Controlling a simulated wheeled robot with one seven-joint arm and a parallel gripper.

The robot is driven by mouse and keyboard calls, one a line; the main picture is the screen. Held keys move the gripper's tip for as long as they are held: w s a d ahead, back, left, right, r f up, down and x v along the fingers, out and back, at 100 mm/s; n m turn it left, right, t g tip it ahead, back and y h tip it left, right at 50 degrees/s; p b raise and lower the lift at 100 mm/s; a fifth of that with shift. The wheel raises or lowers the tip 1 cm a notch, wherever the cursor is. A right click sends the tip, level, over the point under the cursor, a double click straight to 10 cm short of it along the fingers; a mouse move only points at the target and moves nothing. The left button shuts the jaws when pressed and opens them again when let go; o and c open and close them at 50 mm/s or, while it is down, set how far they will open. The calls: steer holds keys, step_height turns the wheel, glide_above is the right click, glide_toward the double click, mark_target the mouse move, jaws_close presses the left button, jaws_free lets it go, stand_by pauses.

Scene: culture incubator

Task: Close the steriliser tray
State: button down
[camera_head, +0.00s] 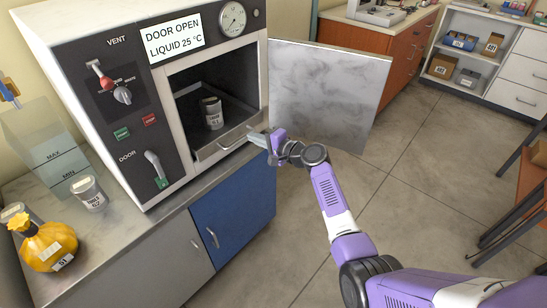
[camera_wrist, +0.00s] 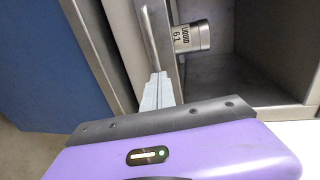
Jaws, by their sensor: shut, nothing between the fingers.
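The steriliser (camera_head: 150,90) stands on the counter with its metal door (camera_head: 325,92) swung wide open to the right. Its display reads "DOOR OPEN LIQUID 25 °C". The tray (camera_head: 216,151) sits in the chamber with its front and handle at the opening, seeming to stick out slightly. A labelled grey container (camera_head: 212,113) stands on the tray; in the wrist view the container (camera_wrist: 191,37) reads "LIQUID 61". My gripper (camera_head: 256,136) is shut and empty at the right end of the tray front. In the wrist view the fingertips (camera_wrist: 158,82) are close to the tray handle (camera_wrist: 151,38); contact is unclear.
A water tank (camera_head: 48,150), a small labelled container (camera_head: 89,192) and a yellow flask (camera_head: 48,246) stand left of the steriliser. A blue cabinet door (camera_head: 235,215) lies below. The open door stands close behind my gripper.

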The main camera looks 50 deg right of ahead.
mark_target(239, 127)
steer(key=b+x, duration=0.1)
steer(key=x, duration=0.1)
steer(key=r+b+x, duration=0.1)
steer(key=b+x, duration=0.1)
steer(key=x, duration=0.1)
steer(key=b+x, duration=0.1)
steer(key=x, duration=0.2)
steer(key=shift+w+d+r, duration=0.1)
steer(key=shift+w+r, duration=0.1)
steer(key=shift+w, duration=0.1)
steer(key=shift+w+r+b, duration=0.25)
steer(key=shift+r+b, duration=0.05)
steer(key=shift+b, duration=0.05)
steer(key=shift+r, duration=0.1)
steer(key=shift+s, duration=0.1)
